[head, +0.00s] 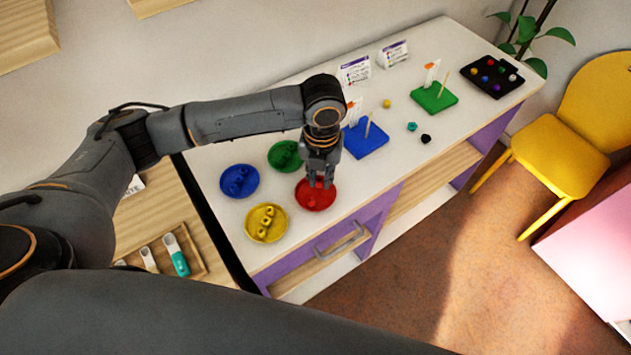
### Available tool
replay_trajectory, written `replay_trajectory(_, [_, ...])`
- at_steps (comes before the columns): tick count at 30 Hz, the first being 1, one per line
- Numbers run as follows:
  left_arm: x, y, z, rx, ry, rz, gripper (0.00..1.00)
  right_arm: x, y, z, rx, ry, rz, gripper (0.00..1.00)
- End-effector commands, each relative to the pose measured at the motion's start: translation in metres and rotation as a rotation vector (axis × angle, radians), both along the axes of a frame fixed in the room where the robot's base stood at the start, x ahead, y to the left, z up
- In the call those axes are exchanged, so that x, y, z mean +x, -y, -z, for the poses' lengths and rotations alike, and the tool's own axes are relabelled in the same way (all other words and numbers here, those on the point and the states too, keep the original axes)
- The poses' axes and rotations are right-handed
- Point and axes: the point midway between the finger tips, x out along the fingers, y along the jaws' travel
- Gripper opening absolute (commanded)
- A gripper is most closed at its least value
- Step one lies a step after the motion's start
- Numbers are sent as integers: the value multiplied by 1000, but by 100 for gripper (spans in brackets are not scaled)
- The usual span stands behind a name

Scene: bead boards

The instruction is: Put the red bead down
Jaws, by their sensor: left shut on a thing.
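My left gripper (320,184) points down over the red dish (328,202), its fingertips low at the dish's upper part. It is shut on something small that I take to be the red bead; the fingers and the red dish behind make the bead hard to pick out. I cannot tell whether it touches the dish. My right gripper is not in view.
Beside the red dish are a yellow dish (253,226), a blue dish (228,190) and a green dish (277,163), with beads in them. A blue peg board (368,146), a green board (424,100) and a black tray (509,92) stand farther right. Loose beads lie between.

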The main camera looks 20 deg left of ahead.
Motion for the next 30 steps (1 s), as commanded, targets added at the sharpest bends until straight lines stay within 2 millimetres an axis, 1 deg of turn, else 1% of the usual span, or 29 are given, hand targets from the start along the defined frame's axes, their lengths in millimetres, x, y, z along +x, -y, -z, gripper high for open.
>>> replay_trajectory(5, [-4, -12, 14, 2, -4, -2, 10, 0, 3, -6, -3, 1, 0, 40])
replay_trajectory(9, [-3, -10, 34, 2, -2, 0, 10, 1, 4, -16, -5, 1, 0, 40])
replay_trajectory(12, [-3, -10, 41, 1, -1, 1, 10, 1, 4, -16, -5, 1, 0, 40])
replay_trajectory(20, [-2, -10, 43, 0, 0, 1, 10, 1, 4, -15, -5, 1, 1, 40])
replay_trajectory(25, [-2, -10, 48, 0, 0, 0, 10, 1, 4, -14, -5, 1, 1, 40])
replay_trajectory(26, [-2, -10, 47, 0, 1, 0, 24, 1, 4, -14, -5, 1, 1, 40])
replay_trajectory(27, [-2, -10, 47, 0, 1, 0, 32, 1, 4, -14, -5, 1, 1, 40])
replay_trajectory(28, [-2, -10, 47, 0, 1, 0, 38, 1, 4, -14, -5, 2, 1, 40])
replay_trajectory(29, [-2, -10, 47, 0, 1, 1, 40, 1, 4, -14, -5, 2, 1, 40])
replay_trajectory(30, [-2, -10, 47, 0, 1, 1, 40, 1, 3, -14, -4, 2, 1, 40])
